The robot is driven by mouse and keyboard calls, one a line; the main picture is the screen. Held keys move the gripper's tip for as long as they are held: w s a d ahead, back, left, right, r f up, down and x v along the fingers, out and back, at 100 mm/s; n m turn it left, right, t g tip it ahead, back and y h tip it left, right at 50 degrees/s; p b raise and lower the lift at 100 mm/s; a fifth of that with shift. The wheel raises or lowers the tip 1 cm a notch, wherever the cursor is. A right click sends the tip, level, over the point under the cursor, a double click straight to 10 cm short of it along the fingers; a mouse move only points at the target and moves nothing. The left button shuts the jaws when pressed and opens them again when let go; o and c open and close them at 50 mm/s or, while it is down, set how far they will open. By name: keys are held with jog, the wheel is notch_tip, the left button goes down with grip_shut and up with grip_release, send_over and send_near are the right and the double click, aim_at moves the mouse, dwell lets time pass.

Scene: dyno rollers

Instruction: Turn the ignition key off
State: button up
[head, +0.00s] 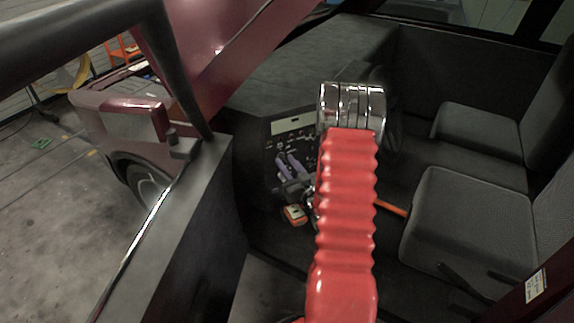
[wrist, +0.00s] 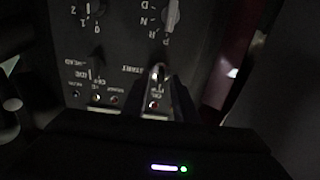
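The ignition key (wrist: 158,72) is a small silver piece beside the START label on the dark control panel, in the wrist view. The label reads upside down there. My gripper (wrist: 167,84) has two dark fingers reaching up the panel, with a narrow gap between them. The key sits at the tips of this gap; whether a finger touches it I cannot tell. In the head view my gripper (head: 286,162) shows as two grey-blue fingers, apart, in front of the panel (head: 292,124). The key cannot be made out there, and my red arm hides the panel's right side.
A gear selector knob (wrist: 171,14) and another rotary knob (wrist: 95,10) are above the key in the wrist view. Small switches and lamps (wrist: 97,98) lie left. In the head view, grey seats (head: 470,220) stand right and the vehicle's door sill (head: 175,230) runs left.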

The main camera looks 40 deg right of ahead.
jog(key=shift+s, duration=0.1)
jog(key=v, duration=1.3)
jog(key=shift+s+a, duration=0.2)
jog(key=shift+s, duration=0.05)
